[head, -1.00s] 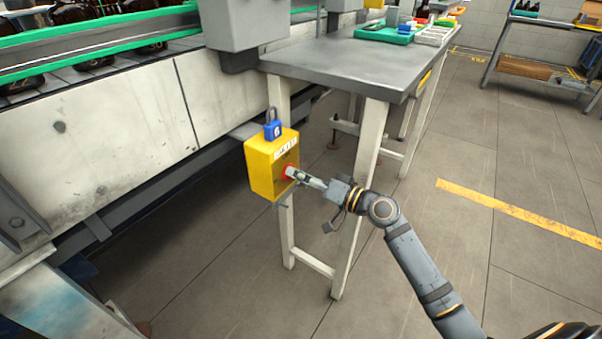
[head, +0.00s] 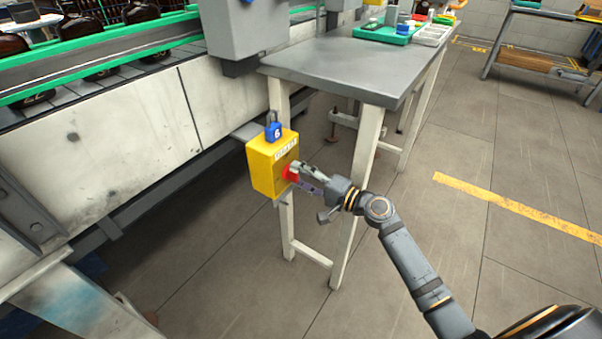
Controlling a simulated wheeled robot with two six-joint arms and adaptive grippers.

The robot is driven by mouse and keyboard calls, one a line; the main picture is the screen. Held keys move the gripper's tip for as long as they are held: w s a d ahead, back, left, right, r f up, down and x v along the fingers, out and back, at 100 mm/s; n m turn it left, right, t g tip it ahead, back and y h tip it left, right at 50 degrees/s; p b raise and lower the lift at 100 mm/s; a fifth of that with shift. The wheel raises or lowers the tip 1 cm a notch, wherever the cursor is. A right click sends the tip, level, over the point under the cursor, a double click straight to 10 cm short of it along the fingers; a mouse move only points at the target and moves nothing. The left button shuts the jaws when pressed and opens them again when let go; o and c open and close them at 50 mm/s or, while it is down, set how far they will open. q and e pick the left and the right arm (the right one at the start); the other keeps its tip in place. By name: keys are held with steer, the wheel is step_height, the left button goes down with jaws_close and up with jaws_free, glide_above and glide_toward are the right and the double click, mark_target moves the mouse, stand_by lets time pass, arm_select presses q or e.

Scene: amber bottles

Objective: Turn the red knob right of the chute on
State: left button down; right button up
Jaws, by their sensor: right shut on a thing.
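The red knob (head: 287,172) sits on the right-hand face of a yellow box (head: 264,173) below the grey table's near corner. The gripper looks rolled, one finger above the other. My left gripper is not in view. I cannot make out a chute for certain.
The grey table (head: 345,62) stands right behind the box, its white legs (head: 361,170) close to my gripper. A green tray (head: 385,34) lies on it. A conveyor (head: 110,60) with amber bottles (head: 102,47) runs at the left. The floor at right is clear.

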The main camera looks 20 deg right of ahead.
steer(key=shift+m, duration=0.3)
steer(key=o, duration=1.2)
steer(key=shift+c, duration=0.2)
steer(key=v, duration=0.7)
steer(key=shift+s+d, duration=0.2)
